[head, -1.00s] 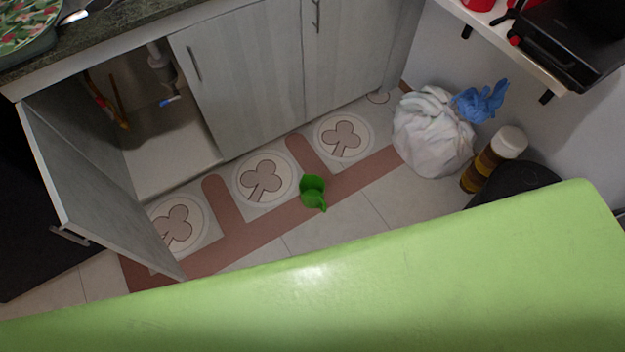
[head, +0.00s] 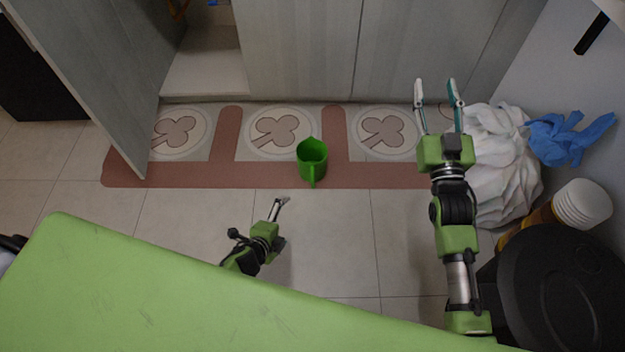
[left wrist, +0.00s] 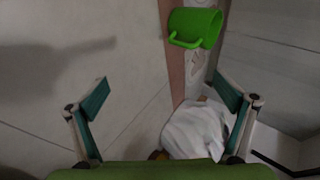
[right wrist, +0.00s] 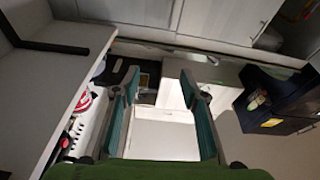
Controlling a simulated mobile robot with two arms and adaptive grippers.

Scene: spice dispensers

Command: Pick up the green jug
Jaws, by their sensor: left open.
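The green jug (head: 313,161) stands on the floor on the brown-and-cream patterned mat, in the middle of the head view. Its handle points toward my side. It also shows at the top of the left wrist view (left wrist: 195,27), apart from the fingers. My left gripper (head: 281,203) is low over the tiles, a little left of the jug and on my side of it, empty. In the left wrist view its fingers (left wrist: 166,97) are spread wide. My right gripper (head: 437,95) is open and empty, to the right of the jug, near the white bag.
A white bag (head: 500,165) with a blue glove (head: 570,137) sits at the right, beside a brown bottle with a white cap (head: 582,204) and a black bin (head: 560,290). An open cabinet door (head: 95,75) stands at the left. Tiles before the mat are clear.

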